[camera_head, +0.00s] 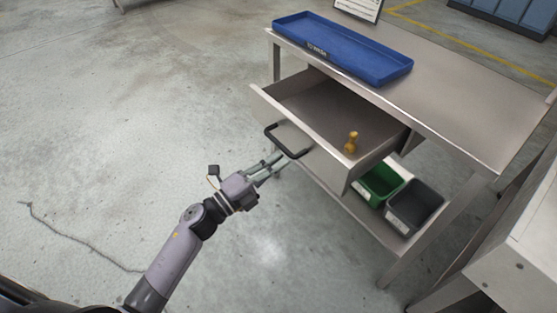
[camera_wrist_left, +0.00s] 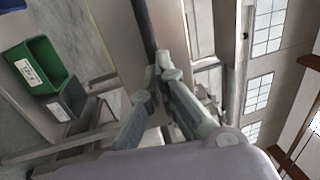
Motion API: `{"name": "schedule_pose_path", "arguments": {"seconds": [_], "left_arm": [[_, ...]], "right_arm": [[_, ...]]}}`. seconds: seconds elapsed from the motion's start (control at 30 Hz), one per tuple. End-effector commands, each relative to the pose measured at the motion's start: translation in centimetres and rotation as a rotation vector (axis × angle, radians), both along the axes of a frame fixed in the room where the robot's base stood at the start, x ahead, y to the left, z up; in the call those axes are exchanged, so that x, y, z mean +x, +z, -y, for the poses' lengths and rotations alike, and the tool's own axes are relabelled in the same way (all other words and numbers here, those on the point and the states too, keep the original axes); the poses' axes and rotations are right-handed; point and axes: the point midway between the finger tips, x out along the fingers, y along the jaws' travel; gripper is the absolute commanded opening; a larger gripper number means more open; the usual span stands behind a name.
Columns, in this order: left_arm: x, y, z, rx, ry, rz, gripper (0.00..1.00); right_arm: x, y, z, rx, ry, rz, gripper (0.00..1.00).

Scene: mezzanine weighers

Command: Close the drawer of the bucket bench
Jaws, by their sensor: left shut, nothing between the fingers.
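The bucket bench (camera_head: 470,125) is a grey metal bench. Its drawer (camera_head: 300,126) is pulled out and stands open, with a small yellow-brown object (camera_head: 351,143) inside. A dark bar handle (camera_head: 284,150) sticks out from the drawer front. My left gripper (camera_head: 279,158) is at the handle, in front of the drawer, with its fingers shut and nothing between them. In the left wrist view the fingertips (camera_wrist_left: 163,75) meet close to the dark handle bar (camera_wrist_left: 144,28); I cannot tell whether they touch it. My right gripper is not in view.
A blue tray (camera_head: 389,75) lies on the bench top. A green bin (camera_head: 370,194) and a dark grey bin (camera_head: 400,213) stand on the lower shelf. A grey cabinet or table (camera_head: 520,240) is close at the right.

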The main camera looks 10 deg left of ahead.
Motion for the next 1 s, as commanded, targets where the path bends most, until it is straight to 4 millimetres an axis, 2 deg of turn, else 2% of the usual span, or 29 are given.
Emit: {"name": "schedule_pose_path", "arguments": {"seconds": [0.63, 0.77, 1.0], "left_arm": [[1.1, 0.2, 0.9, -0.001, -0.002, 0.002, 0.00], [2.5, 0.2, 2.0, -0.002, -0.002, 0.003, 0.00], [6.9, 0.1, 5.4, -0.001, -0.002, 0.005, 0.00]], "right_arm": [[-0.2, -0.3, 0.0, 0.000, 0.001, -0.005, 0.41], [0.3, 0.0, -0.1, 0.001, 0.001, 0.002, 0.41], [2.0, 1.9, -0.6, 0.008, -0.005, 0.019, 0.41]]}}
